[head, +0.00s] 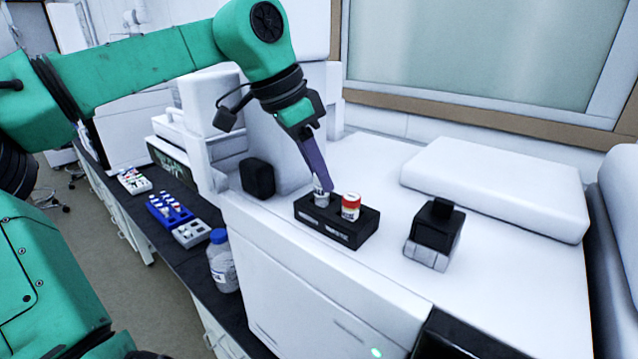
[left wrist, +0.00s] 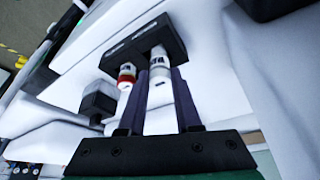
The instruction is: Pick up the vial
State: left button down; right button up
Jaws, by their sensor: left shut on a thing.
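The black vial rack (head: 345,236) stands on the white instrument top. A white vial (head: 321,199) is at its left slot, and a red-capped vial (head: 350,207) stands in the right slot. My left gripper (head: 325,188) comes down from above and is shut on the white vial. In the left wrist view the white vial (left wrist: 160,65) lies between the two fingertips (left wrist: 160,76), its far end at the rack (left wrist: 145,43). The red-capped vial (left wrist: 127,75) is just beside the left finger. The white vial's lower end is hidden in the rack. My right gripper is not in view.
A small black-and-grey block (head: 435,232) stands right of the rack. A black box (head: 257,177) is on the left. A blue-capped bottle (head: 222,262) and a blue vial rack (head: 170,211) are on the lower dark bench. The instrument top at the front right is clear.

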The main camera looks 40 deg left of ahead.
pick_arm(q)
notch_tip(320, 180, up, 18)
jog(key=p, duration=0.3)
jog(key=shift+d, duration=0.1)
notch_tip(320, 180, down, 20)
jog(key=b, duration=0.2)
jog(key=shift+r+b, duration=0.1)
jog(key=shift+b, duration=0.3)
